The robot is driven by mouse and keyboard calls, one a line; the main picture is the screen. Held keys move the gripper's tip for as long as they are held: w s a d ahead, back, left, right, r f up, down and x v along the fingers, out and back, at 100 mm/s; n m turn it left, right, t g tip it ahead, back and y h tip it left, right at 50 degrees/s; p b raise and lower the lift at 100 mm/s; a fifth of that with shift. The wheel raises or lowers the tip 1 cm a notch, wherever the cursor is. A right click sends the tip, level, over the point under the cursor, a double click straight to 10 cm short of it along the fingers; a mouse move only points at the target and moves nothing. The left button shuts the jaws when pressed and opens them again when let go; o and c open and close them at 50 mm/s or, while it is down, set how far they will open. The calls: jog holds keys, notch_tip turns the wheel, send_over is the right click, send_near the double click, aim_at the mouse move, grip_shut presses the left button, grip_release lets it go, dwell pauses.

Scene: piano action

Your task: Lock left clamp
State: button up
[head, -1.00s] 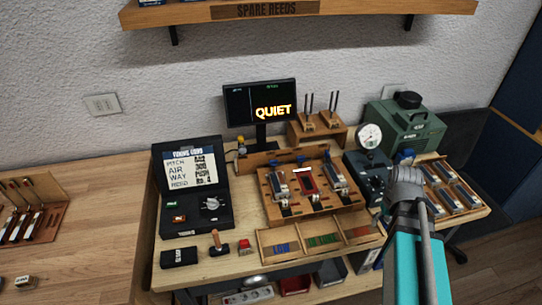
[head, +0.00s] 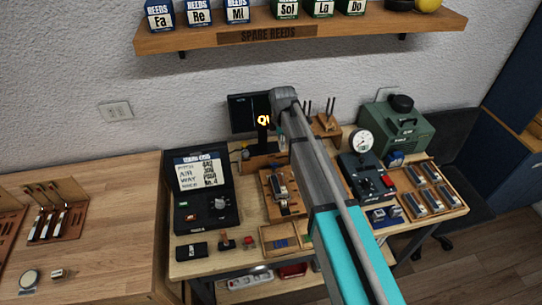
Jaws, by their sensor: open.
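The wooden reed fixture (head: 267,187) stands in the middle of the workbench. Its left side shows, with a grey reed block in the left slot and small dark hardware around it. I cannot make out the left clamp or its state. My arm crosses in front and hides the middle and right of the fixture. The arm's grey joint is in front of the monitor (head: 239,113). My gripper's fingers do not show; they are hidden or out of the picture.
The tuning card case (head: 205,205) stands left of the fixture. A dark control box with a gauge (head: 361,141), a green machine (head: 398,128) and a wooden tray of reed blocks (head: 452,200) are to the right. The shelf (head: 190,42) is above.

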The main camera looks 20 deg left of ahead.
aim_at(274, 164)
jog(key=a, duration=0.1)
jog(key=a+r+n, duration=0.1)
jog(key=shift+a, duration=0.4)
jog(key=shift+f, duration=0.25)
notch_tip(274, 164, down, 13)
jog(key=b, duration=1.3)
jog(key=shift+f, duration=0.2)
jog(key=shift+s+d, duration=0.1)
grip_shut()
